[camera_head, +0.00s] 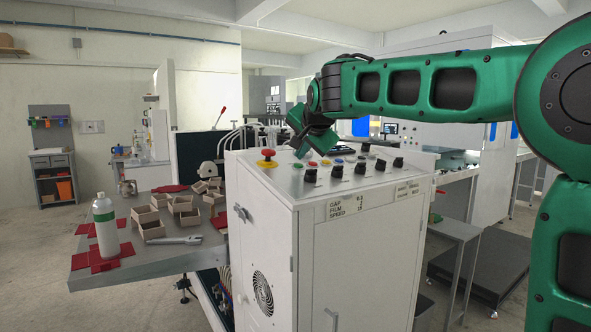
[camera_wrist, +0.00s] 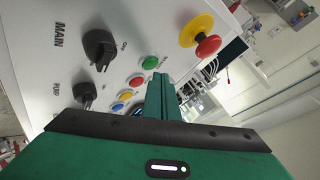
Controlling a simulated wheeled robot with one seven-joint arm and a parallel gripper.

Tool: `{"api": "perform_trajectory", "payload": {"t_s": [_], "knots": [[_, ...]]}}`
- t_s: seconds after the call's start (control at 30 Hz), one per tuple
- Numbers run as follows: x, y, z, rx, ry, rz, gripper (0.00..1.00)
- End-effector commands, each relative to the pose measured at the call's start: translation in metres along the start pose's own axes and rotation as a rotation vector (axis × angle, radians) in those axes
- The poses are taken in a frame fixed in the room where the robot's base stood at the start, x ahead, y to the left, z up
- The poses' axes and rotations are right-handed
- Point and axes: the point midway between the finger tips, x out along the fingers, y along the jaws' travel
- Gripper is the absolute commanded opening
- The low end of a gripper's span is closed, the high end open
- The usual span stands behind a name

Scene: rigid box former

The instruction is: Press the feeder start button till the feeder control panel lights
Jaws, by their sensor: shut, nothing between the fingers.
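The control panel (camera_head: 283,181) is the sloping top of a white cabinet, with a row of coloured buttons and black knobs. A green button (camera_head: 297,166) is at the row's left end; it also shows in the wrist view (camera_wrist: 150,62), its label too small to read. I cannot tell which button is the feeder start. My gripper (camera_head: 301,152) is low over the row's left end, shut and empty. In the wrist view the closed fingers (camera_wrist: 160,77) appear just below the green button; contact cannot be told. No panel light is clearly lit.
A red emergency stop on a yellow base (camera_head: 267,158) stands left of the buttons. A red button (camera_wrist: 135,80) and yellow and blue ones sit close beside the green one. Black knobs (camera_wrist: 99,46) stand up from the panel. A table with open boxes (camera_head: 150,222) is at left.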

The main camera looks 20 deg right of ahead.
Motion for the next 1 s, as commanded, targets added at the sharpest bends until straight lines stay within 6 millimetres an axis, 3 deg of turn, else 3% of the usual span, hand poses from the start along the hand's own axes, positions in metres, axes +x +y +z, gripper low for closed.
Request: {"api": "perform_trajectory", "payload": {"t_s": [1.0], "knots": [[0.0054,0.0032,0.0041,0.000,0.000,0.000,0.00]]}}
